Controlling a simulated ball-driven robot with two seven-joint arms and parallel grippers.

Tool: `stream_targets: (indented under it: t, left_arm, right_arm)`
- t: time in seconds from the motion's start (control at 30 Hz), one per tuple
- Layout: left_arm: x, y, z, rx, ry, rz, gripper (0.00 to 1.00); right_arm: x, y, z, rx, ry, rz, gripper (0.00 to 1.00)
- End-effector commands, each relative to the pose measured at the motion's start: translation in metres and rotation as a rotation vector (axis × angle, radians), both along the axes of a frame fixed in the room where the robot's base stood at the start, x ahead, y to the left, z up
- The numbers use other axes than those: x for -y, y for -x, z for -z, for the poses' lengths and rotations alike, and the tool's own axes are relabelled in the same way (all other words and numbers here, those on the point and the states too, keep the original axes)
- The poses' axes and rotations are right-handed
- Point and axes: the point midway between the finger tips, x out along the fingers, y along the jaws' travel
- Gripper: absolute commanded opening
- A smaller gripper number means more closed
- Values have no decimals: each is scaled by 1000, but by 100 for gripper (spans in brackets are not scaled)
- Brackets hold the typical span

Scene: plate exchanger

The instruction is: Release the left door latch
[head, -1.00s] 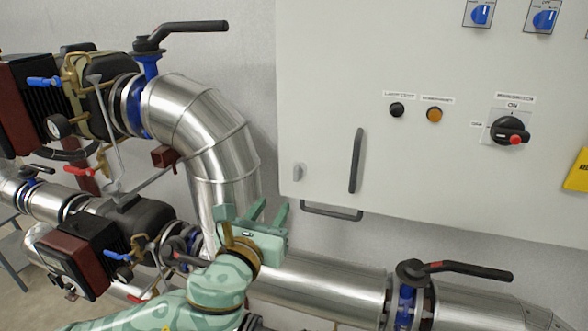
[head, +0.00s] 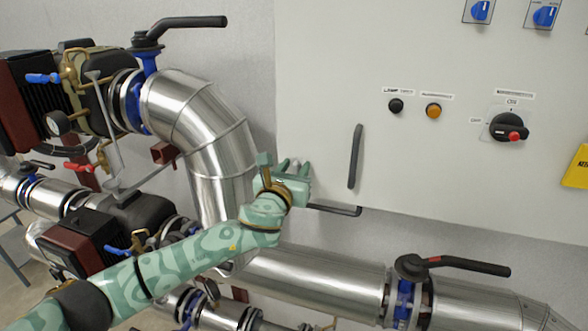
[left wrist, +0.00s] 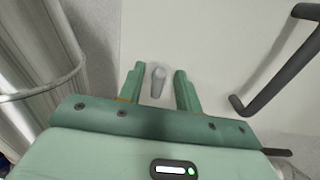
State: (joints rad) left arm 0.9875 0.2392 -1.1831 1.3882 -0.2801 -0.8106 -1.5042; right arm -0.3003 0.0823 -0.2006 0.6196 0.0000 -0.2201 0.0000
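The left door latch (left wrist: 158,82) is a small grey knob on the white cabinet door (left wrist: 220,45), near its lower left corner. In the left wrist view it stands between the two green fingers of my left gripper (left wrist: 158,88), with a gap on each side. The fingers are open and appear not to touch it. In the head view my left gripper (head: 283,167) is at the cabinet's lower left corner, and the latch shows small between its fingers (head: 295,167). My right gripper is not in view.
A dark vertical handle (head: 355,157) is on the door to the right of my gripper. A dark bar handle (head: 335,209) sits under the cabinet's lower edge, close to the gripper. A large silver pipe (head: 205,125) is close on the left.

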Motion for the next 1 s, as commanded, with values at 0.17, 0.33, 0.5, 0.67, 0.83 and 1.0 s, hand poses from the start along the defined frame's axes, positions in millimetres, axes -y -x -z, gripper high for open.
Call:
stream_targets:
  t: [0.17,0.33,0.5,0.67,0.83,1.0]
  left_arm:
    - [0,0,0,0,0,-1,0]
    - [0,0,0,0,1,-1,0]
    - [-1,0,0,-9,23,-1,0]
    - [-1,0,1,-31,85,-1,0]
    - [-3,0,1,-67,200,-2,0]
    - [-4,-1,2,-116,347,-2,0]
  right_arm:
    - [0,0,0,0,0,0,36]
    - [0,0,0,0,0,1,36]
    - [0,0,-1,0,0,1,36]
    - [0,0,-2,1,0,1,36]
    - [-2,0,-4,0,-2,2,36]
    - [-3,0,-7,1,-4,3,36]
